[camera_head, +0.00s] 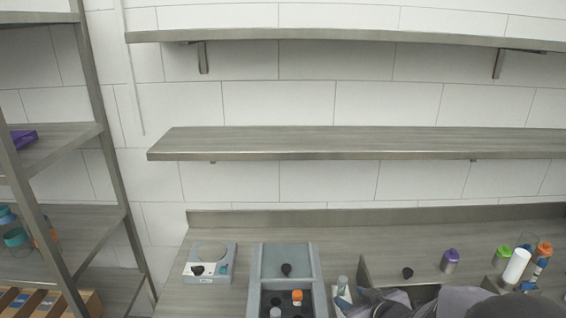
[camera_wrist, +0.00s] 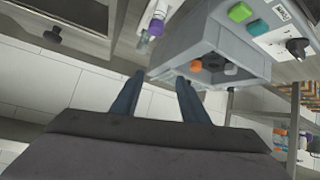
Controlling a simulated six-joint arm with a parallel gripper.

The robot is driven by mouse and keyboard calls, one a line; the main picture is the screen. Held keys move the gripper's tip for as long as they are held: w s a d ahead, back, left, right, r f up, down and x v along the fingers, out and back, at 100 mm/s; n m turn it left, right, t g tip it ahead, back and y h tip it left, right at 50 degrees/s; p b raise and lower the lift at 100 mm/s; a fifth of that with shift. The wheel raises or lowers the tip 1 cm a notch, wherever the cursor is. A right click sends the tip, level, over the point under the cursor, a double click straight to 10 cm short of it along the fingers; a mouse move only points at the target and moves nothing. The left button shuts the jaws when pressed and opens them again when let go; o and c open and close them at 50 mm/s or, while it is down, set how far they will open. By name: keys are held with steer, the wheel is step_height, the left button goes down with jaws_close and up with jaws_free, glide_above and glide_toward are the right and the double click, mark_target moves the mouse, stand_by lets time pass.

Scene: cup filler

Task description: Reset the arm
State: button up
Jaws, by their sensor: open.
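My gripper (camera_wrist: 159,78) is open in the wrist view, with its two dark fingers apart and nothing visible between them. A grey box (camera_wrist: 222,42) lies beyond the fingertips, a little to the right, and the picture is strongly tilted. In the head view my dark arm (camera_head: 392,303) is folded low at the bottom right, over the front of the counter. The fingers are hard to make out there. The grey box (camera_head: 256,275) stands to the left of the arm, with orange-, black- and white-topped items in its front compartment.
A purple-capped bottle (camera_head: 450,262), a green-capped bottle (camera_head: 502,256) and a white cylinder (camera_head: 516,267) stand on the right. A wall shelf (camera_head: 350,143) spans above. A metal rack (camera_head: 107,185) is far left.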

steer(key=s+d+r+m+g+h+p, duration=0.2)
steer(key=s+d+m+g+h+p, duration=0.25)
steer(key=s, duration=0.45)
steer(key=s+a+r+g+y+p, duration=0.2)
steer(key=s+a+g+p, duration=0.2)
steer(key=s+a, duration=0.3)
steer(key=s+g, duration=0.1)
steer(key=s, duration=0.4)
steer(key=shift+s+a+r+g, duration=0.15)
steer(key=shift+s+r+g, duration=0.15)
steer(key=shift+s+g, duration=0.1)
